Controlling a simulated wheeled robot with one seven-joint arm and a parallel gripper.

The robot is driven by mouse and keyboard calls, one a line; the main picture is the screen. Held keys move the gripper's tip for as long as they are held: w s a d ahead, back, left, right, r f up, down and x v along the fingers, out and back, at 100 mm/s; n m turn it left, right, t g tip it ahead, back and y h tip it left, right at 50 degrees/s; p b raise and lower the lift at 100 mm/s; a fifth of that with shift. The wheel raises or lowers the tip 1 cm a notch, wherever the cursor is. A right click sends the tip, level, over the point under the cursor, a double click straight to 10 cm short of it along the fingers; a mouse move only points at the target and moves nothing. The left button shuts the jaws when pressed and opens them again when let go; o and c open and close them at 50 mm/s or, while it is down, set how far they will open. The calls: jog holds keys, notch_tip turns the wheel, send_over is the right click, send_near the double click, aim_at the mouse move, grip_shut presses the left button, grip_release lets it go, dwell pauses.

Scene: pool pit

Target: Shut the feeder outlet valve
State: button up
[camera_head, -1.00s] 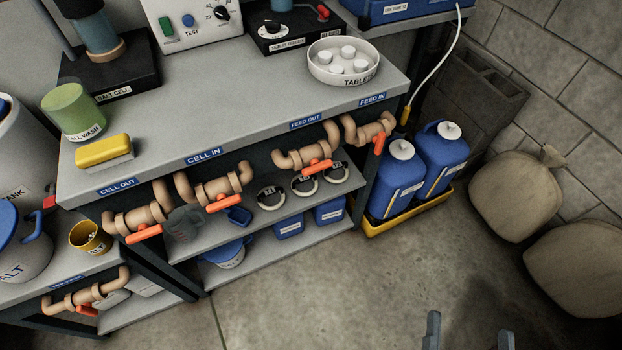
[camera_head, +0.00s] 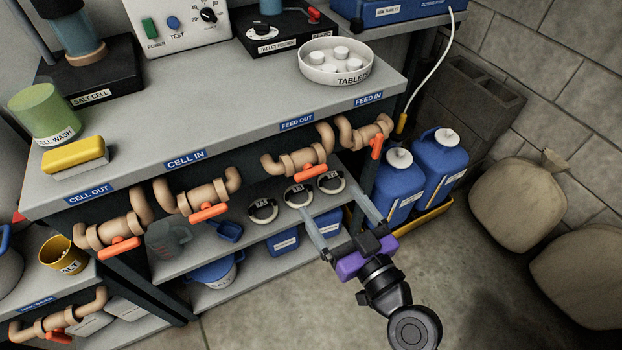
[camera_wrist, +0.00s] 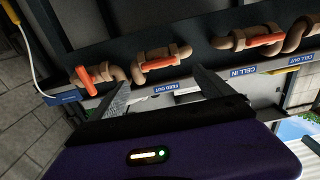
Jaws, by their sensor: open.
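The feeder outlet valve (camera_head: 292,163) is a tan pipe valve under the FEED OUT label (camera_head: 297,122) on the bench's front edge. Its orange handle (camera_head: 312,171) lies roughly along the pipe. In the wrist view the handle (camera_wrist: 158,64) shows beyond the fingertips, roughly centred between them. My gripper (camera_head: 330,200) is open and empty, below and to the right of the valve in the head view, apart from the handle. The fingers also show in the wrist view (camera_wrist: 160,80), pointing towards the bench front.
The FEED IN valve (camera_head: 363,133) is close by on the right, its orange handle crosswise to the pipe. The CELL IN valve (camera_head: 203,197) and CELL OUT valve (camera_head: 112,232) are on the left. Blue jugs (camera_head: 437,158) stand right of the bench. Floor in front is clear.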

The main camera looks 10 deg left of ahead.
aim_at(313, 174)
jog(key=p+x, duration=0.1)
jog(key=x, duration=0.6)
jog(key=shift+w+a, duration=0.1)
jog(key=shift+w, duration=0.2)
jog(key=c, duration=1.4)
